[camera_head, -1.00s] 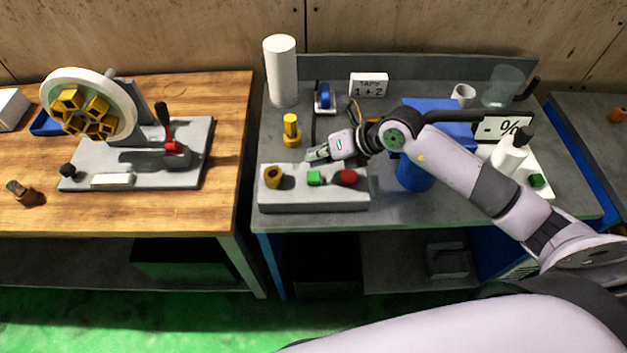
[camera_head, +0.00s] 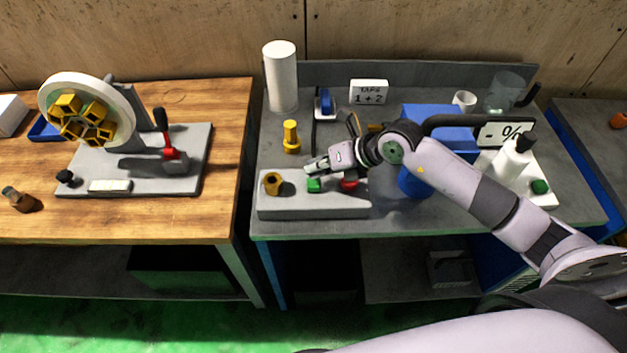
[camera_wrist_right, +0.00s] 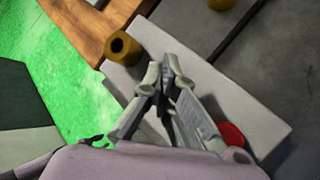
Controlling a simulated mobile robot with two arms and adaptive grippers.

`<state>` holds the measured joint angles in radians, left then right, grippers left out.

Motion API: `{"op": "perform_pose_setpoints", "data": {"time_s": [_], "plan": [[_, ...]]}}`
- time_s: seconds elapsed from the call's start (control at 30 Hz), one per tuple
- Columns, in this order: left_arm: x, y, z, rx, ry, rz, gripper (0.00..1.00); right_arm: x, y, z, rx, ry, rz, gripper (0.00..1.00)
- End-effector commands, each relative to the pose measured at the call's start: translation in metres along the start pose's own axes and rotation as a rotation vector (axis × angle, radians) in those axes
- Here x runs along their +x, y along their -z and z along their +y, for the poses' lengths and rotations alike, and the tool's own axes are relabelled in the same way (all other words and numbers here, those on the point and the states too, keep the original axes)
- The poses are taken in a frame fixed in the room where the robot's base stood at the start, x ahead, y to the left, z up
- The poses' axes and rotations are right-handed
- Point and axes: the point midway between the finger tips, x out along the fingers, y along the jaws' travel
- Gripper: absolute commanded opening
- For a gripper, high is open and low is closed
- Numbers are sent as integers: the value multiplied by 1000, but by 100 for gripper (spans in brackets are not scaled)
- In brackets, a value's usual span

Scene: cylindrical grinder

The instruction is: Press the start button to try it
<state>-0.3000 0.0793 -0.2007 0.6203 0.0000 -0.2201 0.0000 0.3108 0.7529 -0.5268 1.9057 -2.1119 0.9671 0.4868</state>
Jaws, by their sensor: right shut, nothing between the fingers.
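The grey control box (camera_head: 312,206) sits at the front left of the grey bench. On its top are a green button (camera_head: 314,186), a red button (camera_head: 349,184) and a yellow hollow knob (camera_head: 272,183). My right gripper (camera_head: 311,168) is shut and empty, its fingertips just above and behind the green button; I cannot tell whether they touch it. In the right wrist view my gripper (camera_wrist_right: 163,78) hides the green button, while the red button (camera_wrist_right: 232,135) and the yellow knob (camera_wrist_right: 122,48) show on either side. My left gripper is out of view.
A wooden table (camera_head: 215,205) stands left, across a gap.

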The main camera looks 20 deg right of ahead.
Motion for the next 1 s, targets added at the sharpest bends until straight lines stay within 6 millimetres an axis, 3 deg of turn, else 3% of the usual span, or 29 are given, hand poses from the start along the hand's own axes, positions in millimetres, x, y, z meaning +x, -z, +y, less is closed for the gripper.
{"op": "perform_pose_setpoints", "data": {"time_s": [1.0], "plan": [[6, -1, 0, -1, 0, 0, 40, 6, 4, -4, 0, 0, 0, 0]]}}
